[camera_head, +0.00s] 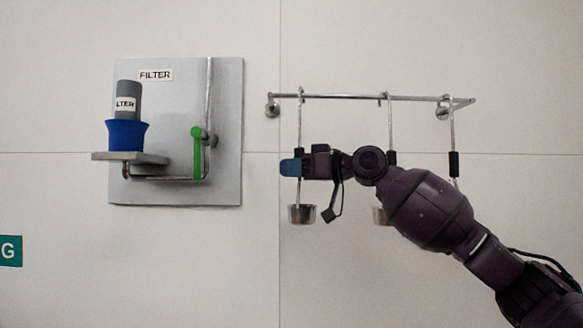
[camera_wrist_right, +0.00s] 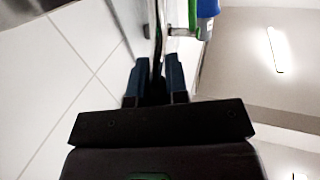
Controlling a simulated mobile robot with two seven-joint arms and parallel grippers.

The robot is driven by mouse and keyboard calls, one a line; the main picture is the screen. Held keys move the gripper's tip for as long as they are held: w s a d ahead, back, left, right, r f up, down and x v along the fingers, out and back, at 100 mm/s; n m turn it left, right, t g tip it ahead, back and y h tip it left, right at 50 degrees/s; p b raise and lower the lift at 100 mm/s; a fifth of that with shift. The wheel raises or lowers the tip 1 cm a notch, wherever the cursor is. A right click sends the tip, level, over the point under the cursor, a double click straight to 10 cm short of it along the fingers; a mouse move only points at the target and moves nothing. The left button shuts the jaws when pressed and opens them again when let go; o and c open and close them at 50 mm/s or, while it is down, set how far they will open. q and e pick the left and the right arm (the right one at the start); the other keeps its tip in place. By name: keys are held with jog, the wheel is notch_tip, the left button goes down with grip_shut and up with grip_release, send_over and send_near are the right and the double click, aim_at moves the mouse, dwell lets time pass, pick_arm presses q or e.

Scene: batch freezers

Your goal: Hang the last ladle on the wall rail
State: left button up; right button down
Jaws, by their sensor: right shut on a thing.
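A metal wall rail (camera_head: 350,97) runs across the wall at the upper right in the head view. The leftmost ladle (camera_head: 301,213) is upright, its bent top end at the rail's left part; I cannot tell if it bears on the rail. My right gripper (camera_head: 291,167) is shut on this ladle's handle, above its steel cup. In the right wrist view the dark blue fingers (camera_wrist_right: 155,80) close around the thin handle (camera_wrist_right: 158,42). A middle ladle (camera_head: 391,125) and a right ladle (camera_head: 453,140) hang from the rail, partly hidden by my right arm. My left gripper is not in view.
A grey panel (camera_head: 226,100) labelled FILTER is on the wall to the left. It carries a shelf (camera_head: 100,156) with a blue and grey filter (camera_head: 126,134), a pipe and a green-handled valve (camera_head: 197,150). Bare wall lies between panel and rail.

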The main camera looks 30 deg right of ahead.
dwell(0.3)
jog(key=c, duration=1.1)
grip_release()
jog(key=shift+o, duration=0.2)
jog(key=shift+s+d+f, duration=0.15)
jog(key=shift+s+d, duration=0.2)
jog(key=shift+s, duration=0.05)
jog(key=b+v, duration=0.2)
jog(key=v, duration=0.7)
jog(key=shift+s+d+b, duration=0.25)
jog(key=shift+s+b, duration=0.1)
jog(key=shift+b, duration=0.05)
